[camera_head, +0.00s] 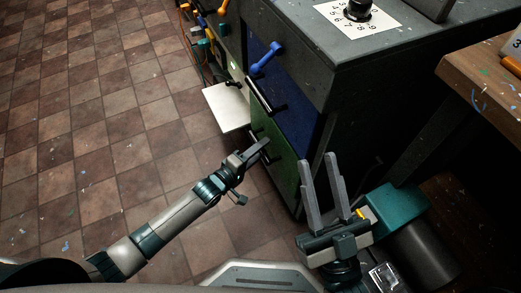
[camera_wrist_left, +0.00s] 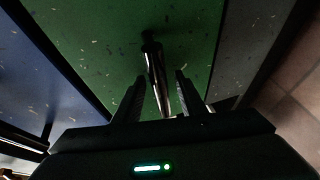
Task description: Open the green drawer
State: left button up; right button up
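The green drawer (camera_head: 286,168) is low on the front of the dark cabinet; its speckled green front (camera_wrist_left: 110,45) fills the middle of the left wrist view. Its black bar handle (camera_wrist_left: 155,65) runs between the fingers of my left gripper (camera_wrist_left: 157,88). The fingers are apart, with a visible gap on each side of the handle. In the head view, my left gripper (camera_head: 258,148) is at the green front and hides part of it. My right gripper (camera_head: 318,165) is open and empty, pointing up in front of the cabinet's right side.
A white panel (camera_head: 228,107) sticks out farther along the cabinet. A wooden table (camera_head: 480,75) stands at the right. The tiled floor (camera_head: 100,130) at the left is clear.

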pick_arm(q)
jog(key=shift+w, duration=0.1)
pick_arm(e)
jog(key=shift+s+r, duration=0.1)
jog(key=shift+r, duration=0.05)
pick_arm(q)
grip_shut()
jog(key=shift+a, duration=0.1)
